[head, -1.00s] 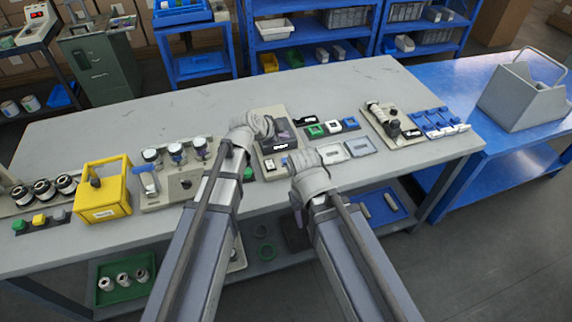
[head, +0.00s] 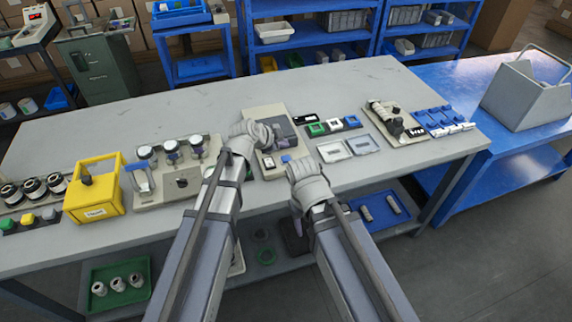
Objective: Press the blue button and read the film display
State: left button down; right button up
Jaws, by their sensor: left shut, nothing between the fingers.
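A beige device panel (head: 257,113) with a dark screen (head: 289,131), apparently the film display, stands mid-bench; I cannot read anything on it. A small blue button (head: 285,158) sits on the panel's front part, beside a small black-and-white switch (head: 268,162). Another blue square button (head: 352,121) is in a row to the right, with a green one (head: 316,129) and a white one (head: 334,125). My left gripper (head: 266,134) is shut and empty over the panel's left part, partly hiding it. My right gripper (head: 298,168) is close to the panel's front right; its fingers do not show clearly.
Two grey framed plates (head: 363,144) lie right of the panel. A fixture with a roller (head: 386,112) stands farther right. A yellow box (head: 95,190) and a plate with several round gauges (head: 172,150) stand left. The back of the bench (head: 190,105) is clear.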

aim_at(283, 160)
pick_arm(q)
jog(key=shift+f+b, duration=1.35)
jog(key=shift+f, duration=0.6)
pick_arm(e)
jog(key=shift+f, duration=1.95)
pick_arm(q)
jog(key=shift+f, duration=0.1)
pick_arm(e)
jog(key=shift+f, duration=0.1)
pick_arm(q)
jog(key=shift+f+b, duration=0.25)
jog(key=shift+b, duration=0.1)
pick_arm(e)
jog(key=shift+f, duration=0.25)
pick_arm(q)
jog(key=shift+f+b, duration=0.5)
pick_arm(e)
jog(key=shift+f, duration=0.5)
pick_arm(q)
jog(key=shift+r, duration=0.15)
pick_arm(e)
jog(key=shift+r, duration=0.1)
pick_arm(q)
jog(key=shift+r+p, duration=0.8)
jog(key=shift+p, duration=0.1)
pick_arm(e)
jog(key=shift+r, duration=0.8)
jog(key=shift+r, duration=0.1)
